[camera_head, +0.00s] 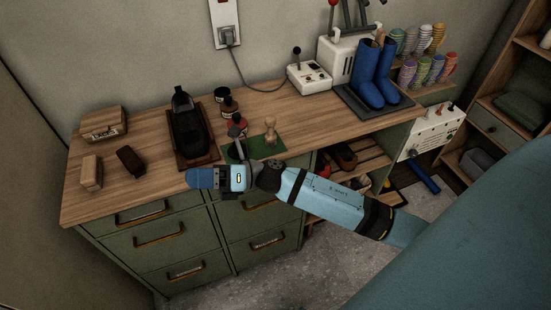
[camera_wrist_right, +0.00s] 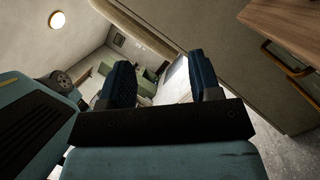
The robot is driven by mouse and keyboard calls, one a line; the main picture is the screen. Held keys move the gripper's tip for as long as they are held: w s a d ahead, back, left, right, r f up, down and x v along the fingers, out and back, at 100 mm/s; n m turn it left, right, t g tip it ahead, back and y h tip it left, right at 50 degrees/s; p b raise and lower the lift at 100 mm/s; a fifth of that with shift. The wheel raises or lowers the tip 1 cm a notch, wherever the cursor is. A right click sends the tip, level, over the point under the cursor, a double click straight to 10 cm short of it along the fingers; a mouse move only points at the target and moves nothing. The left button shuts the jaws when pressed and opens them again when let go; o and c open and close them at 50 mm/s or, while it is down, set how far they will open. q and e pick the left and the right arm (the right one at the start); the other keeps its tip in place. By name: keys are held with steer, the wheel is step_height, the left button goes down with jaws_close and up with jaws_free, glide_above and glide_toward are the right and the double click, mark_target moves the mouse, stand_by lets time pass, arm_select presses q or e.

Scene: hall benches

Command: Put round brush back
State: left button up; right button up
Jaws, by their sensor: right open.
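A small round brush (camera_head: 270,132) with a pale wooden handle stands on a green mat (camera_head: 276,147) on the wooden bench top. My right arm reaches in from the right, low across the bench front. My right gripper (camera_head: 196,178) is at the bench's front edge, left of and nearer than the round brush, and points left. It covers part of the bench edge. In the right wrist view its two dark blue fingers (camera_wrist_right: 162,80) stand apart with nothing between them. The round brush does not show there. My left gripper is not in view.
A black shoe (camera_head: 186,125) sits on a brown board beside the mat, with several small jars (camera_head: 229,105) behind. Two block brushes (camera_head: 92,172) (camera_head: 131,161) and a wooden box (camera_head: 103,123) are at left. Blue boots (camera_head: 386,80) stand at right. Bench top right of the mat is clear.

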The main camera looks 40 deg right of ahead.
steer(key=s+d+f+n+t+h, duration=0.1)
steer(key=s+d+f+n+h, duration=0.1)
steer(key=s+f+n+h, duration=0.3)
steer(key=s+d+f+n+t+h, duration=0.1)
steer(key=s+d+f+n+h, duration=0.2)
steer(key=s+f+n+h, duration=0.3)
steer(key=s+d+f+n+t+h, duration=0.1)
steer(key=s+d+f+n+h, duration=0.2)
steer(key=f+n, duration=1)
steer(key=s+n+h, duration=0.2)
steer(key=n, duration=0.8)
steer(key=shift+s+f+n+h, duration=0.15)
steer(key=shift+n+h, duration=0.15)
step_height(320, 180, up, 10)
steer(key=p, duration=1.2)
steer(key=shift+s+d+r, duration=0.2)
steer(key=shift+d+r, duration=0.05)
steer(key=shift+d, duration=0.15)
steer(key=shift+w+r, duration=0.1)
steer(key=shift+r, duration=0.2)
